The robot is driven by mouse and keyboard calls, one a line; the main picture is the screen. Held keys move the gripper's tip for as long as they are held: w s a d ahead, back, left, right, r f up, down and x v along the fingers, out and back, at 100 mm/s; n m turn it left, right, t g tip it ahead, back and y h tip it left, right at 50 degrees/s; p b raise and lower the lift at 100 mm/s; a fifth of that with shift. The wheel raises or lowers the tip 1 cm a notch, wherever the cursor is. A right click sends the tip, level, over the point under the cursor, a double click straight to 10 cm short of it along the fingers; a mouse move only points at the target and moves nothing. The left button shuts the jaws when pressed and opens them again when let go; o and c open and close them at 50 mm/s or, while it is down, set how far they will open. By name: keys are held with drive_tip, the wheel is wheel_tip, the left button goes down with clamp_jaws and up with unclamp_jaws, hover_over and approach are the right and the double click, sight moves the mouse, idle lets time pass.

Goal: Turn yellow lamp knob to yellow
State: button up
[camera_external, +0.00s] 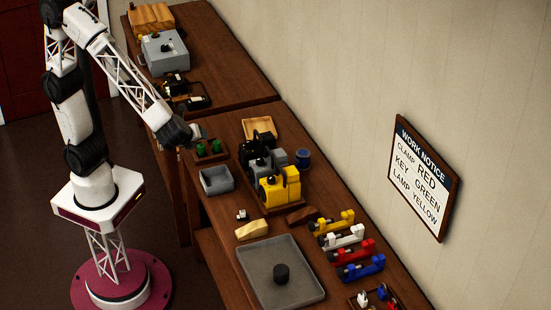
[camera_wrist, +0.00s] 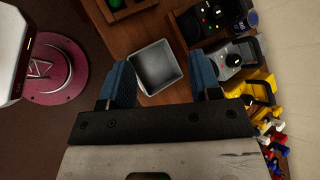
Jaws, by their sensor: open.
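The yellow device (camera_external: 281,188) stands at the front of a row of three devices on the workbench. In the wrist view the yellow device (camera_wrist: 262,92) is at the right, beyond my right finger. It has dark parts on it, but its knob and setting are too small to make out. My gripper (camera_external: 201,132) is above the bench's left edge, well apart from the yellow device and behind it to the left. In the wrist view my gripper (camera_wrist: 160,66) has its two blue fingers wide apart with nothing held between them.
A grey bin (camera_external: 216,190) lies below my fingers in the wrist view. Grey (camera_external: 262,165) and black (camera_wrist: 205,20) devices stand behind the yellow one. A blue cylinder (camera_external: 303,157) is beside them. A wall notice (camera_external: 422,180) reads clamp red, key green, lamp yellow.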

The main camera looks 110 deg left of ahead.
drive_tip(key=shift+w, duration=0.1)
drive_tip(key=n+h, duration=1)
drive_tip(key=n, duration=1)
hover_over(271, 177)
wheel_tip(271, 177, down, 2)
drive_tip(key=shift+w+f, duration=0.1)
drive_tip(key=shift+f, duration=0.1)
drive_tip(key=shift+f, duration=0.1)
drive_tip(key=shift+f, duration=3.8)
drive_tip(key=shift+d, duration=0.1)
drive_tip(key=c, duration=0.9)
